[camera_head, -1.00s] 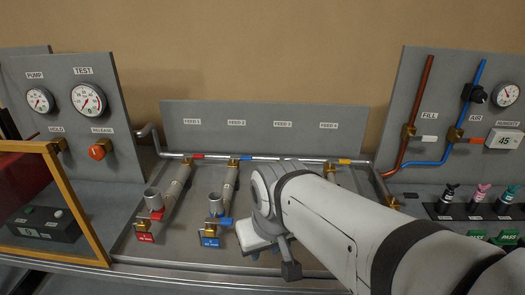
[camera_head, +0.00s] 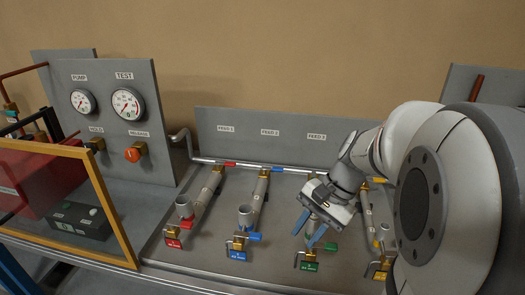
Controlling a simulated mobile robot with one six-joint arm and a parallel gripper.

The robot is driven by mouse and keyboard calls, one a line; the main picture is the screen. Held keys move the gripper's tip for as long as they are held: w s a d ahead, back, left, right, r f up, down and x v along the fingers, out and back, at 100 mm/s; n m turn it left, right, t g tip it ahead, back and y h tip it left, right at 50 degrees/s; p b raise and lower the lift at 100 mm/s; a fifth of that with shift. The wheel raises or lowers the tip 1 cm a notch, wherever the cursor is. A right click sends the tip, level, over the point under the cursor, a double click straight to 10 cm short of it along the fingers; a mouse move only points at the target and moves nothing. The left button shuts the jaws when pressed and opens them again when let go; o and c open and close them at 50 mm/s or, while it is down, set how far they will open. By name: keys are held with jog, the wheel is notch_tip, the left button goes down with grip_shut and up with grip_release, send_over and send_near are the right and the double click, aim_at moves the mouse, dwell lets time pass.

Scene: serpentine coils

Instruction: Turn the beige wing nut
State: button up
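I cannot make out a beige wing nut in the head camera view; it may be hidden behind my arm, out of frame or too small to tell. My gripper (camera_head: 305,238) points down over the third feed line, the one with a green handle (camera_head: 330,246) and green tag (camera_head: 309,267). Its two blue fingers are spread apart, with no held object visible. The gripper hides much of that line's upper fitting, and I cannot tell whether the fingers touch it.
The red-tagged feed (camera_head: 184,208) and blue-tagged feed (camera_head: 246,215) stand to the left. The yellow-tagged feed (camera_head: 380,268) is partly behind my arm. A gauge panel (camera_head: 108,105) with an orange knob (camera_head: 132,155) stands at left, behind an orange-framed guard (camera_head: 112,222).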

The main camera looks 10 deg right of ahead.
jog(key=w+d+r+m+t+y+p, duration=0.15)
jog(key=w+d+m+t+y, duration=0.25)
jog(key=w+d+m+y, duration=0.65)
jog(key=a+f+h, duration=0.1)
jog(key=a+f+p, duration=0.1)
jog(key=a+f+h+p, duration=0.1)
jog(key=a, duration=0.1)
jog(key=shift+w+m+h, duration=0.25)
jog(key=shift+m+h, duration=0.1)
jog(key=shift+c, duration=0.5)
jog(key=shift+s, duration=0.1)
grip_shut()
jog(key=shift+a+t, duration=0.2)
jog(key=shift+t, duration=0.1)
